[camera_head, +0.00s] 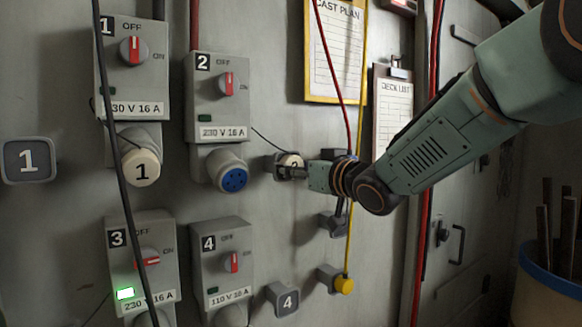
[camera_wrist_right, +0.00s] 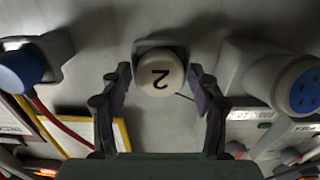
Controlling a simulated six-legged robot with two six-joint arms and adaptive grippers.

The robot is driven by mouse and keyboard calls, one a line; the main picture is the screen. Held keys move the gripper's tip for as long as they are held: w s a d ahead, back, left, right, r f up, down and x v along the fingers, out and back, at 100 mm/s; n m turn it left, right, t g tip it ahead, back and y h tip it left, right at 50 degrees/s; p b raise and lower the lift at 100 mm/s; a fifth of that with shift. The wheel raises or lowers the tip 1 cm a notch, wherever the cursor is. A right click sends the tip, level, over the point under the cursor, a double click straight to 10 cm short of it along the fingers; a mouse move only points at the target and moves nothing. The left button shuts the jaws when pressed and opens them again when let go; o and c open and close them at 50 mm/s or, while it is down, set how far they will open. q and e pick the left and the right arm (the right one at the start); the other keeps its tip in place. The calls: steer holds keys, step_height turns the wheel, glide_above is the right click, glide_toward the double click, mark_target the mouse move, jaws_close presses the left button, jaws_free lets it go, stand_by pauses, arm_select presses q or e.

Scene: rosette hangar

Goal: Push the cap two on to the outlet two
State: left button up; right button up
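The cap two (camera_head: 290,163) is a round cream cap marked 2, sitting on a grey wall holder right of the outlet two. It also shows upside down in the right wrist view (camera_wrist_right: 160,75). The outlet two (camera_head: 230,178) is an uncovered blue round socket under switch box 2 (camera_head: 220,95); it also shows at the right of the right wrist view (camera_wrist_right: 305,90). My right gripper (camera_wrist_right: 160,78) is open, its fingers on either side of the cap two with small gaps visible. In the head view its fingers partly hide the cap. My left gripper is not in view.
Cap 1 (camera_head: 141,168) covers the outlet under box 1. Box 3 (camera_head: 140,258) has a lit green lamp. A thin cord runs from near outlet two toward the cap two. Red and yellow cables hang around my right arm. A black cable (camera_head: 113,120) hangs at left.

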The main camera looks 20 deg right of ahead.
steer(key=shift+r, duration=0.1)
jaws_close()
stand_by(0.3)
steer(key=shift+s+d, duration=0.1)
steer(key=shift+s, duration=0.05)
steer(key=shift+b+v, duration=0.3)
steer(key=shift+v, duration=0.75)
steer(key=shift+s, duration=0.1)
steer(key=shift+b+v, duration=0.35)
steer(key=shift+v, duration=1.4)
